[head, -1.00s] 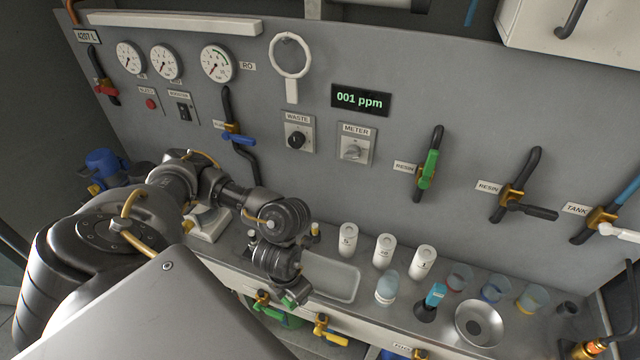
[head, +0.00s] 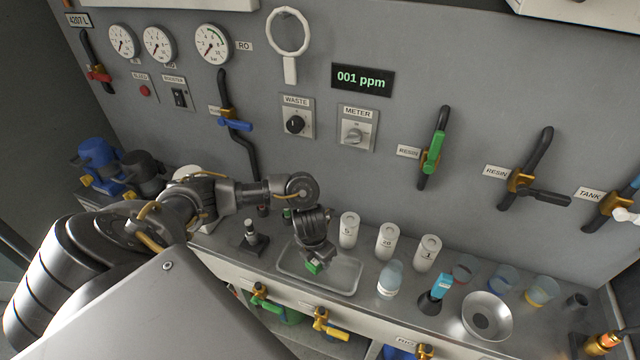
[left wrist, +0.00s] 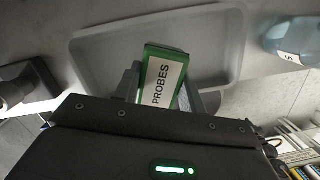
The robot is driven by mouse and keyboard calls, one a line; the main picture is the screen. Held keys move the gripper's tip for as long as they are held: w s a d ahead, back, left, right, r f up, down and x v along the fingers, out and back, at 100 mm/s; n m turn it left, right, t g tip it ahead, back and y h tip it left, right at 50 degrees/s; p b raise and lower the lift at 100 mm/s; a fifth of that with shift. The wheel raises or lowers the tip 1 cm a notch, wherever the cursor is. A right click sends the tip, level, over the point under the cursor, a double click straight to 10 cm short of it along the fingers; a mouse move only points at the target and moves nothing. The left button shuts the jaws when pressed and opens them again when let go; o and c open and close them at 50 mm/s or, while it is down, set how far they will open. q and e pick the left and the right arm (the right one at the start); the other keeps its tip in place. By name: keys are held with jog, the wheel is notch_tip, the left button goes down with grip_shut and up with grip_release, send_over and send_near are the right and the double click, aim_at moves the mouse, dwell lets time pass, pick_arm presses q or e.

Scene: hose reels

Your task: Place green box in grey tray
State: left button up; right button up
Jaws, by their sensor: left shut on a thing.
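The green box (left wrist: 162,78) has a white label reading "PROBES". My left gripper (left wrist: 158,90) is shut on it in the left wrist view, one finger on each side. In the head view the box (head: 313,267) shows as a small green piece under my left gripper (head: 314,258). The grey tray (head: 345,287) is a shallow rectangular tray on the counter. The box is over the tray's area; I cannot tell whether it touches the floor of the tray. The tray (left wrist: 218,57) also shows behind the box in the left wrist view. My right gripper is not in view.
White cartridges (head: 386,243) stand behind and right of the tray. A clear bottle (head: 390,280), a blue-topped meter (head: 439,287) and a metal bowl (head: 487,316) stand to the right. A dark stand (head: 251,240) is left. Valve handles (head: 328,325) project below the counter's front.

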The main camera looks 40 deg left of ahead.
pick_arm(q)
jog(key=shift+w+a+f, duration=0.1)
jog(key=shift+w+f, duration=0.1)
jog(key=shift+f, duration=0.8)
jog(key=shift+w+f, duration=0.15)
jog(key=shift+f, duration=0.8)
jog(key=shift+f+b, duration=0.1)
jog(key=shift+b, duration=0.25)
jog(key=o, duration=1)
